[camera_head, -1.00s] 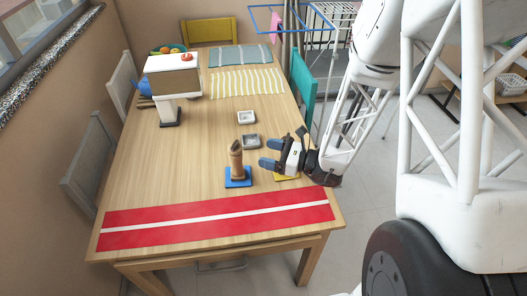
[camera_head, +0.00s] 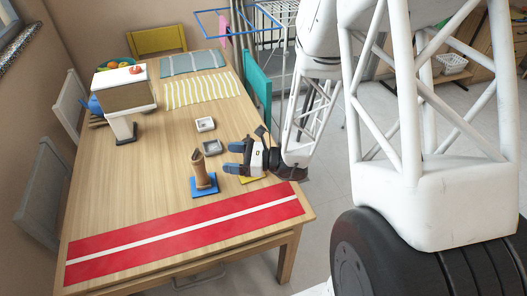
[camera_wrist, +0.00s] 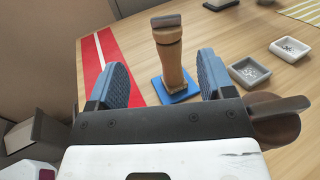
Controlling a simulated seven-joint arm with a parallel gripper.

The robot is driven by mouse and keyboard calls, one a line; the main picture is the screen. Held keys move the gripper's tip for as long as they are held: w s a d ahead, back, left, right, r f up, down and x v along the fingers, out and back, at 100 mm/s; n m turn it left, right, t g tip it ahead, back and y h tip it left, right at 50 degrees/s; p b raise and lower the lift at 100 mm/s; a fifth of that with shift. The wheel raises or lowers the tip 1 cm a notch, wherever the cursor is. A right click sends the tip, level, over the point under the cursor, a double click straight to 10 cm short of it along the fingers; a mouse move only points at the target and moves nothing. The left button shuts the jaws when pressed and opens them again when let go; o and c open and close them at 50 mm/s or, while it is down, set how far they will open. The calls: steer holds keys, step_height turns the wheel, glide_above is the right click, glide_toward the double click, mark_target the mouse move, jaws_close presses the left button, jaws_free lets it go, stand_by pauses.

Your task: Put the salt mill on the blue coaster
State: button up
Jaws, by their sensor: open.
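The salt mill (camera_head: 200,170) is a brown wooden mill with a grey top. It stands upright on the blue coaster (camera_head: 211,189), a square mat near the red runner. In the wrist view the mill (camera_wrist: 169,58) rises from the blue coaster (camera_wrist: 186,95), which shows around its base. My gripper (camera_head: 234,158) is just right of the mill in the head view, its two blue-padded fingers apart. In the wrist view the fingers sit to either side of the mill's line, with the mill beyond the fingertips and nothing held.
A yellow coaster (camera_head: 252,179) lies partly under my gripper. Two small square dishes (camera_head: 205,124) (camera_head: 212,146) stand behind the mill. A red runner with a white stripe (camera_head: 130,250) crosses the near end. A white-topped stand (camera_head: 119,78) is at the far left.

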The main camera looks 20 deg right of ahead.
steer(key=s+a+r+n+g+h, duration=0.3)
steer(key=s+r+n+g+h, duration=0.3)
steer(key=s+r+n+g, duration=0.45)
steer(key=s+d+r+n+t+h, duration=0.5)
steer(key=s+d+r+n+h, duration=0.4)
steer(key=s+r+n+h, duration=0.1)
steer(key=shift+s+d+r+n, duration=0.3)
steer(key=shift+s+r+n, duration=0.6)
steer(key=shift+n, duration=0.15)
steer(key=shift+t, duration=0.25)
